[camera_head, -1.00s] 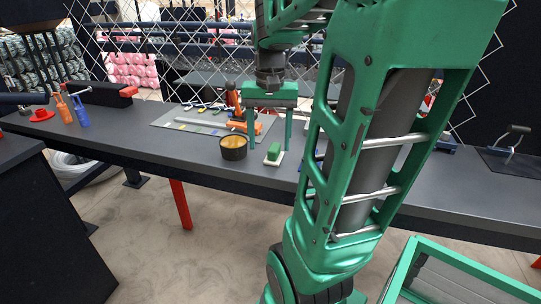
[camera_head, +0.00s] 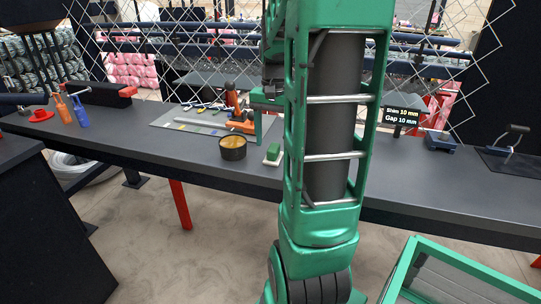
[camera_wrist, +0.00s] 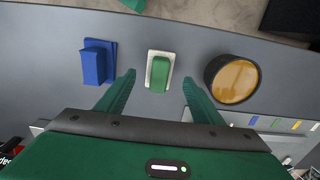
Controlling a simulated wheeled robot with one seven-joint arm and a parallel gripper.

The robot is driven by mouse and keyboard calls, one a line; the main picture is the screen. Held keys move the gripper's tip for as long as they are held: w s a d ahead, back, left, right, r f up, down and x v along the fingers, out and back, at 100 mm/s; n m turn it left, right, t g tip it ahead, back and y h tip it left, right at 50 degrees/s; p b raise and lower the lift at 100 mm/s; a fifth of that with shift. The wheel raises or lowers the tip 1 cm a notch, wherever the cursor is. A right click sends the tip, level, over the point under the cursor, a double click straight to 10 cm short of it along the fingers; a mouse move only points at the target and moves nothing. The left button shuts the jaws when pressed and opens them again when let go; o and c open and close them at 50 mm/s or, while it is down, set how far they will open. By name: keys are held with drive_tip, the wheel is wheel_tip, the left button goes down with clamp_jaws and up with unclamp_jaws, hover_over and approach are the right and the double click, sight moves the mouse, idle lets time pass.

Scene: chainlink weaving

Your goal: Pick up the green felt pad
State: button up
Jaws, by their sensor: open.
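The green felt pad (camera_head: 272,152) lies on a pale white base on the grey bench. In the wrist view the green felt pad (camera_wrist: 160,73) shows from above, between the tips of my gripper (camera_wrist: 159,78). Clear gaps show on both sides, and nothing is held. My gripper is open; how high its tips are above the bench is hard to tell. In the head view one green finger shows left of my arm, behind the pad, and my arm hides the rest.
A dark cup (camera_head: 233,147) with amber contents (camera_wrist: 234,81) stands close beside the pad. A blue block (camera_wrist: 97,64) stands on its other side. A pale board (camera_head: 190,126) with coloured marks lies behind the cup. A small display (camera_head: 401,115) stands at the right.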

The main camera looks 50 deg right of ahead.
sight(273, 147)
drive_tip(key=shift+f, duration=1.85)
drive_tip(key=c, duration=1.2)
drive_tip(key=shift+r, duration=0.15)
drive_tip(key=shift+r, duration=0.55)
wheel_tip(273, 147, up, 3)
drive_tip(key=shift+f, duration=0.15)
drive_tip(key=a+r, duration=0.2)
drive_tip(key=a, duration=0.2)
drive_tip(key=a+r, duration=0.2)
drive_tip(key=a, duration=0.1)
drive_tip(key=s+a+r, duration=0.1)
drive_tip(key=a+r, duration=0.2)
drive_tip(key=a, duration=0.1)
drive_tip(key=shift+s+a, duration=0.1)
drive_tip(key=shift+a, duration=0.2)
